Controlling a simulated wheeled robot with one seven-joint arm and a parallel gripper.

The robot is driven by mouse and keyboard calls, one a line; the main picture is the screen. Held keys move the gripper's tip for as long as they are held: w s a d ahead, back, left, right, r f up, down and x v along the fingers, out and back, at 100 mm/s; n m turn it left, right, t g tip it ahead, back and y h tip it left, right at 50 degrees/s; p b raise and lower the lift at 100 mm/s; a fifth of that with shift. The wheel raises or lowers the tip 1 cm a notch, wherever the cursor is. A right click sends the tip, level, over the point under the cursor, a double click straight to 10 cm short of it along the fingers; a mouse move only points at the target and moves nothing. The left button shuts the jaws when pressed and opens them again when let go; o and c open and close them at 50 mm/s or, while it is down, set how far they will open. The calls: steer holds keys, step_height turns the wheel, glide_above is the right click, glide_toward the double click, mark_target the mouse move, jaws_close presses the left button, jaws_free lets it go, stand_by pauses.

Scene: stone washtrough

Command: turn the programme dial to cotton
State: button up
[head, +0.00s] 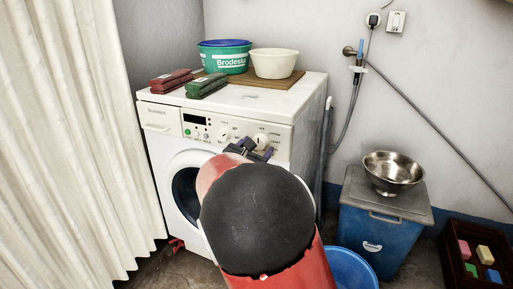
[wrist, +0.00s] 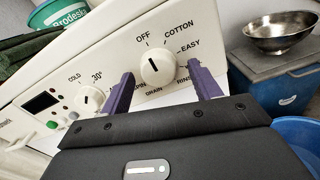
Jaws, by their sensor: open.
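The programme dial (wrist: 157,68) is a round white knob on the washing machine's slanted panel. Around it are the labels OFF, COTTON, EASY, RINSE, DRAIN and SPIN. Its dark pointer line leans up and left, towards OFF; COTTON is at its upper right. My gripper (wrist: 160,72) is open, with one purple finger on each side of the dial's lower part. A gap shows between the dial and each finger, so it is not gripped. In the head view the dial (head: 261,140) shows just above my gripper (head: 251,149), and my arm hides part of the machine's front.
A second, temperature dial (wrist: 88,98) sits left of my left finger. A blue bin (head: 372,235) with a steel bowl (head: 393,168) is at right, and a curtain (head: 75,130) at left.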

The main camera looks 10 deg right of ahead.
steer(key=shift+w, duration=0.1)
steer(key=c, duration=1)
steer(key=shift+f, duration=0.1)
steer(key=shift+d+f+b, duration=0.1)
steer(key=shift+b, duration=0.4)
steer(key=shift+f+m+b, duration=0.1)
steer(key=shift+m+b, duration=0.3)
steer(key=shift+b, duration=0.05)
steer(key=m+b, duration=0.2)
steer(key=b, duration=0.3)
steer(key=shift+f+m, duration=0.15)
steer(key=shift+m, duration=0.25)
steer(key=m+b, duration=0.2)
steer(key=b, duration=0.1)
steer(key=shift+d+b, duration=0.1)
steer(key=shift+b, duration=0.25)
steer(key=shift+r+m+b, duration=0.2)
steer(key=shift+m+b, duration=0.8)
steer(key=shift+b, duration=0.25)
steer(key=shift+r, duration=0.1)
